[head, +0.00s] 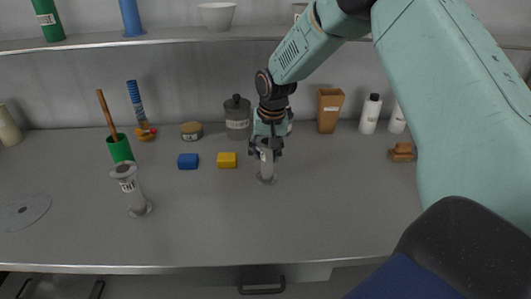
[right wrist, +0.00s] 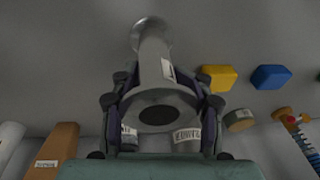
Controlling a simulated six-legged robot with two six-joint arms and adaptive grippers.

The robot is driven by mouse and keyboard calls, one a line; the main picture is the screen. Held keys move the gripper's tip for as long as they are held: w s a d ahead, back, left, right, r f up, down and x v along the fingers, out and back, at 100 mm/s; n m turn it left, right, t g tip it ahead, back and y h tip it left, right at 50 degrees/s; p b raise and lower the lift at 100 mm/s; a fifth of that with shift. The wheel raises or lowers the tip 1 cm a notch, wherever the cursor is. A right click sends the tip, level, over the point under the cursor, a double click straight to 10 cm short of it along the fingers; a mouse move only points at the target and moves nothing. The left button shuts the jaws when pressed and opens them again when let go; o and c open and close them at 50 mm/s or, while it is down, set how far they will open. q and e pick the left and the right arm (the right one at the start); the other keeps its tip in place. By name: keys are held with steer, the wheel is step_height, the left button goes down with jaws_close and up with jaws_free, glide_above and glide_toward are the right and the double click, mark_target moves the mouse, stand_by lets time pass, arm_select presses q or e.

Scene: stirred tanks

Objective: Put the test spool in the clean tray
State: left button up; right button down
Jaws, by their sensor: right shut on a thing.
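My right gripper (head: 266,146) is shut on a grey flanged spool (head: 266,171) with a white label too small to read. The spool is upright at the middle of the bench; I cannot tell whether its lower flange touches the top. In the right wrist view the same spool (right wrist: 153,60) sits between both fingers of my right gripper (right wrist: 161,104), its near flange and dark bore facing the camera. A second grey spool (head: 135,196) with a white lettered label stands tilted in the picture at the left. I see no clean tray. My left gripper is not in view.
A blue block (head: 188,161) and a yellow block (head: 227,160) lie left of the held spool. Behind stand a dark lidded jar (head: 237,118), a brown container (head: 329,111) and a white bottle (head: 370,114). A green cup (head: 120,149) stands left. The front bench is largely clear.

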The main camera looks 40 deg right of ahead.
steer(key=shift+r, duration=0.1)
steer(key=shift+s, duration=0.15)
steer(key=c, duration=1)
jaws_free()
steer(key=shift+d, duration=0.1)
steer(key=shift+c, duration=0.2)
steer(key=o, duration=0.4)
steer(key=shift+o, duration=0.2)
